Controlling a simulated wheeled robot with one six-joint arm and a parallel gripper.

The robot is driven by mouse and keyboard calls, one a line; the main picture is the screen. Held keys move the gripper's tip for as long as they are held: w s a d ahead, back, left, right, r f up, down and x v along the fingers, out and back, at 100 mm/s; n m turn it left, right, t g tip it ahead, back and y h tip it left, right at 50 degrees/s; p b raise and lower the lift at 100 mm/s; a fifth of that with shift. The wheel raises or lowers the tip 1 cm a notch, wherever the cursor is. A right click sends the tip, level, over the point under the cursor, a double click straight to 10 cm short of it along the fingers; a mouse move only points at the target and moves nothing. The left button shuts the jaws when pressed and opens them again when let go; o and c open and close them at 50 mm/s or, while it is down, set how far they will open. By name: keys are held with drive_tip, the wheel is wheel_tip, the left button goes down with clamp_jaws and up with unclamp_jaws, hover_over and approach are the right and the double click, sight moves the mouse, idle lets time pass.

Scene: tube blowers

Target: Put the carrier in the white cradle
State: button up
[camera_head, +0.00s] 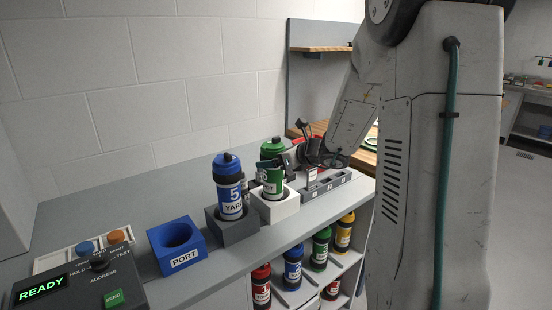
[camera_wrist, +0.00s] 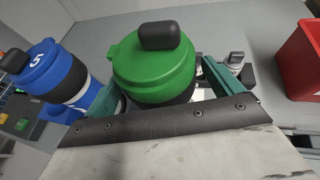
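A carrier (camera_head: 272,182) with a green lid and green body stands upright in the white cradle (camera_head: 278,208) on the bench. In the wrist view its green lid (camera_wrist: 150,70) with a black knob is large, between the two fingers. My gripper (camera_head: 268,164) is around the carrier's upper part, one finger on each side. In the wrist view a gap shows between the carrier and the right finger (camera_wrist: 221,76), so the gripper looks open. The carrier's lower end is hidden inside the cradle.
A blue carrier (camera_head: 229,188) marked 5 stands in a grey holder (camera_head: 233,228) just left of the white cradle. An empty blue PORT block (camera_head: 176,249) and a control panel reading READY (camera_head: 80,290) are further left. Several carriers stand on shelves below. A red bin (camera_wrist: 303,60) is at right.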

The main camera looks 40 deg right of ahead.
drive_tip(key=shift+r, duration=0.2)
drive_tip(key=v, duration=1.2)
drive_tip(key=s+a+n+g+y, duration=0.1)
drive_tip(key=s+a+n+g, duration=0.2)
drive_tip(key=a+n, duration=0.35)
drive_tip(key=s+a+r+n+g+y, duration=0.1)
drive_tip(key=s+a+n+g, duration=0.15)
drive_tip(key=a+n, duration=0.4)
drive_tip(key=s+a+n+g+y, duration=0.1)
drive_tip(key=s+a+n+g, duration=0.25)
drive_tip(key=a, duration=0.55)
drive_tip(key=s+n+g+h, duration=0.2)
drive_tip(key=s+n+h, duration=0.5)
drive_tip(key=s+n, duration=0.8)
drive_tip(key=shift+f+n+g, duration=0.3)
drive_tip(key=shift+f+n, duration=0.05)
drive_tip(key=shift+n, duration=0.2)
drive_tip(key=shift+s+a, duration=0.1)
drive_tip(key=shift+c, duration=0.3)
